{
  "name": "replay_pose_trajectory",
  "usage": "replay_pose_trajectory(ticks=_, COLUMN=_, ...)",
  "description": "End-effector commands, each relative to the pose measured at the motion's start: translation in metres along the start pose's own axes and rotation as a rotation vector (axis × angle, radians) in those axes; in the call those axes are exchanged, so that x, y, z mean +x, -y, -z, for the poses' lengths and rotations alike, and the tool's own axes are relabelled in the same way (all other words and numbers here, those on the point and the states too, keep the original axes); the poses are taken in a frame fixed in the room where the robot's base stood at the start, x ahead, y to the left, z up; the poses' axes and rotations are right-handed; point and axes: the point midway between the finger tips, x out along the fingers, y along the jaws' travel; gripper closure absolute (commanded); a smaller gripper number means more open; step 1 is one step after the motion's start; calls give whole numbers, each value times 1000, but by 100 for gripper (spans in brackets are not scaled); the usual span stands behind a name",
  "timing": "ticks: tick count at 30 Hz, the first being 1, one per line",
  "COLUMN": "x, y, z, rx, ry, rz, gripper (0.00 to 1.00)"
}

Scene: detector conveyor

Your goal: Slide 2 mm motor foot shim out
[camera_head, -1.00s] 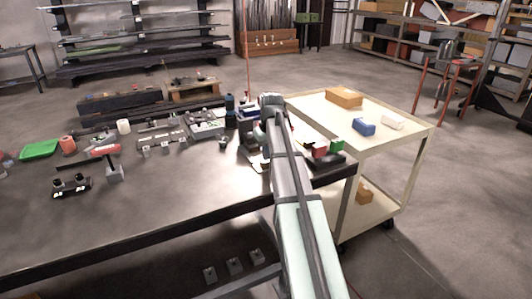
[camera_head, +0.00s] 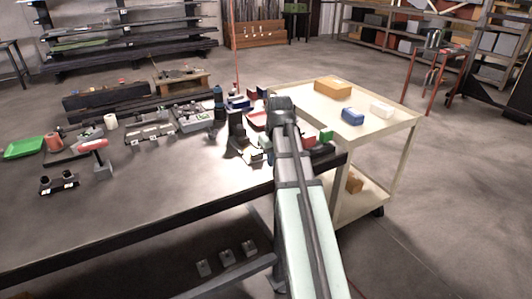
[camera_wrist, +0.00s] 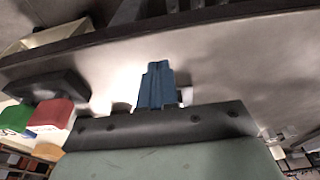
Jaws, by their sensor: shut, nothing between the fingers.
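My gripper (camera_wrist: 157,67) shows in the wrist view as two blue-grey fingers pressed together, shut and empty, over the pale, brightly lit tabletop (camera_wrist: 215,65). In the head view my arm reaches over the right end of the dark workbench (camera_head: 140,215), and its links hide the fingers. I cannot make out the 2 mm motor foot shim in either view. A dark upright fixture (camera_head: 237,125) with small pale parts at its foot stands left of my arm. A grey machine unit (camera_head: 192,117) stands further left on the bench.
Red (camera_head: 309,139) and green (camera_head: 326,136) blocks sit close to the right of my arm; they also show in the wrist view, at left. A cream cart (camera_head: 385,125) carries several boxes. The bench front is mostly clear.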

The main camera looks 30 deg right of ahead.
Motion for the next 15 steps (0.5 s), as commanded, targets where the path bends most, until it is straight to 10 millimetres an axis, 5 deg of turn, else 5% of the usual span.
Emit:
replay_pose_trajectory(ticks=10, x=-1, y=0, z=-5, rx=-1, ry=0, rz=0, gripper=99)
replay_pose_trajectory(ticks=15, x=-10, y=-1, z=5, rx=-1, ry=-25, rz=0, gripper=83)
